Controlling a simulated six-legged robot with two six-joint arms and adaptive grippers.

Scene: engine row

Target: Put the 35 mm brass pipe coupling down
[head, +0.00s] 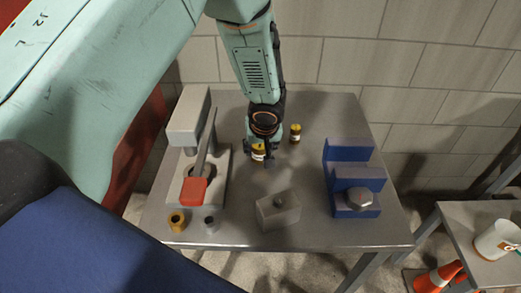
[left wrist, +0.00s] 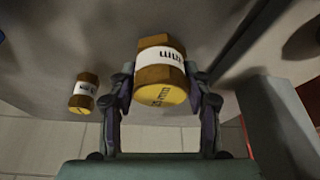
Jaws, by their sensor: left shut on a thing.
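My left gripper (head: 259,158) is shut on a brass pipe coupling (head: 258,152) over the back middle of the grey metal table. In the left wrist view the held coupling (left wrist: 160,74) sits between the two fingers (left wrist: 163,103). It has brown-gold hexagonal ends, a white label band and a yellow end face with lettering that looks like "35 mm". I cannot tell whether it touches the table top (head: 310,180). A second, similar banded coupling (head: 295,133) stands apart to the right; it also shows in the left wrist view (left wrist: 84,93). My right gripper is not in view.
A grey press with a red-handled lever (head: 194,190) stands left. A brass fitting (head: 177,221) and a small grey cylinder (head: 211,224) are at the front left. A grey block (head: 278,211) is front middle, a blue stepped stand (head: 347,170) right. Table between them is bare.

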